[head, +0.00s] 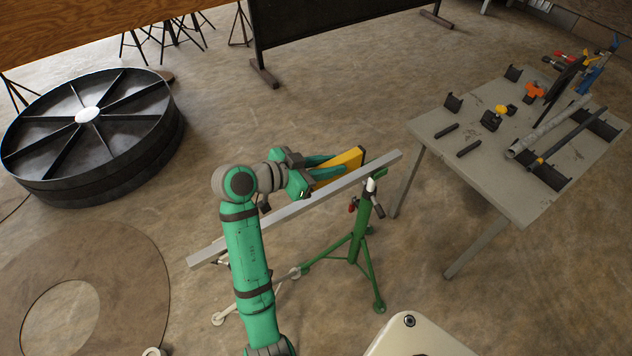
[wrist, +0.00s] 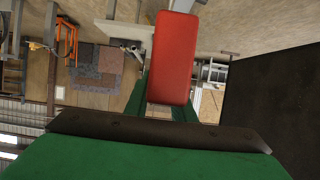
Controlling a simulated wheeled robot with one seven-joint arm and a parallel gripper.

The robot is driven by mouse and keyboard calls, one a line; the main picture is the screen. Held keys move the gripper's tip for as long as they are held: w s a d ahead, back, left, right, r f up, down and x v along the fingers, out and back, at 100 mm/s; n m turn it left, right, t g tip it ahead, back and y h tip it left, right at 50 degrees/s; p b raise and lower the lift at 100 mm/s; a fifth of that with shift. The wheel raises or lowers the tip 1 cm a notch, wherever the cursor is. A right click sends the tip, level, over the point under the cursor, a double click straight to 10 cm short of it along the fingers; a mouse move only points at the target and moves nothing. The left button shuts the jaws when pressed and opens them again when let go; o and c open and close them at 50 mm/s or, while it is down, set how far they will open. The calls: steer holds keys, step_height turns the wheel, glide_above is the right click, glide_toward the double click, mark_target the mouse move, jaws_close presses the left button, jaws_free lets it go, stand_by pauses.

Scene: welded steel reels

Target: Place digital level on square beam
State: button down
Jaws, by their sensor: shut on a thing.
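The digital level (head: 349,160), a yellow bar with a dark end, is in my gripper (head: 322,168) in the head view. My gripper's green fingers are shut on it. It lies roughly along the grey square beam (head: 290,212), at the beam's right half. I cannot tell whether it touches the beam or hangs just above it. The beam slopes up to the right in the picture, with a green stand (head: 359,235) under its right part. In the wrist view a red block face (wrist: 174,58) shows between the green fingers; the beam is mostly hidden there.
A grey table (head: 480,190) with tools, clamps and tubes stands at the right. A dark spoked reel (head: 60,150) lies at the left, and a flat steel ring (head: 130,270) lies on the floor below it. Open floor lies behind the beam.

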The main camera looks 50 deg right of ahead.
steer(key=f, duration=0.1)
steer(key=w+a+f, duration=0.1)
steer(key=w+f, duration=0.1)
steer(key=shift+w+a+f, duration=0.1)
steer(key=shift+a+f, duration=0.1)
steer(key=shift+a, duration=0.1)
steer(key=f, duration=0.3)
steer(key=shift+w+a, duration=0.25)
steer(key=shift+w, duration=0.1)
steer(key=shift+s+f, duration=0.15)
steer(key=shift+f, duration=0.25)
steer(key=shift+f, duration=0.15)
steer(key=c, duration=1.5)
jaws_free()
steer(key=shift+a+r, duration=0.15)
steer(key=shift+r, duration=0.05)
steer(key=v, duration=1.1)
steer(key=shift+w+a+r, duration=0.15)
steer(key=shift+w+a, duration=0.1)
